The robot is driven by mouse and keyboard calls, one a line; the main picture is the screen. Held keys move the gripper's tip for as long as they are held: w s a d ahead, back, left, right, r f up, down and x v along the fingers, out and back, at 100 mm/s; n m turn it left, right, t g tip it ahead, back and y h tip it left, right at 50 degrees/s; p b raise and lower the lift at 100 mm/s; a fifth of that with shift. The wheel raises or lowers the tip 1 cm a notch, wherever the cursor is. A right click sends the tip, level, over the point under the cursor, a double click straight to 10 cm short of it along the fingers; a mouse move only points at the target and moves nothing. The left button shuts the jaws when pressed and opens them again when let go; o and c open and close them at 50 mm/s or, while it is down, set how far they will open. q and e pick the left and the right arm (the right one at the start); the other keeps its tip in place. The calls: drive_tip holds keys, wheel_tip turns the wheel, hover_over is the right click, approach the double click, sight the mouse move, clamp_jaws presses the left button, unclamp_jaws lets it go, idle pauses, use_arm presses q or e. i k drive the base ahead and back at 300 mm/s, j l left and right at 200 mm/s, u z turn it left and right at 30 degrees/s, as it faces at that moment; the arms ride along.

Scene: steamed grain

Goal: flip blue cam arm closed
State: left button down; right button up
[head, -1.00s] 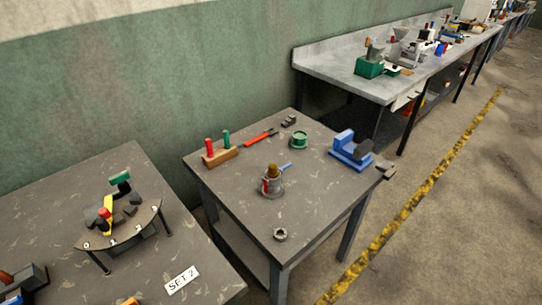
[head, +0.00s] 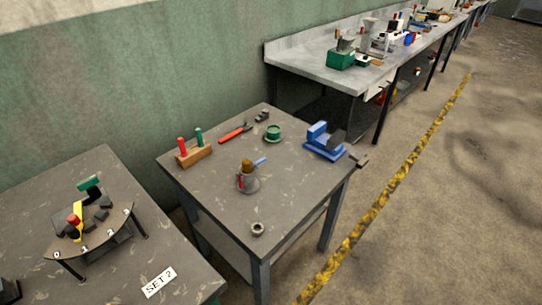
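Neither of my grippers shows in the head view.
The middle table (head: 206,203) also bears a blue vise (head: 324,143), a green ring part (head: 273,133), a red-handled tool (head: 234,133), a wooden block with pegs (head: 194,154) and a nut (head: 257,229). A table with a "SET 2" card (head: 158,283) stands at left. Floor is free at right.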

sight(263, 158)
drive_tip(key=i+l, duration=0.15)
drive_tip(key=l, duration=0.2)
drive_tip(key=i+l, duration=0.15)
drive_tip(key=l, duration=0.2)
drive_tip(key=i+l+z, duration=0.1)
drive_tip(key=l, duration=0.25)
drive_tip(key=i+l, duration=0.2)
drive_tip(key=l, duration=0.15)
drive_tip(key=i, duration=0.2)
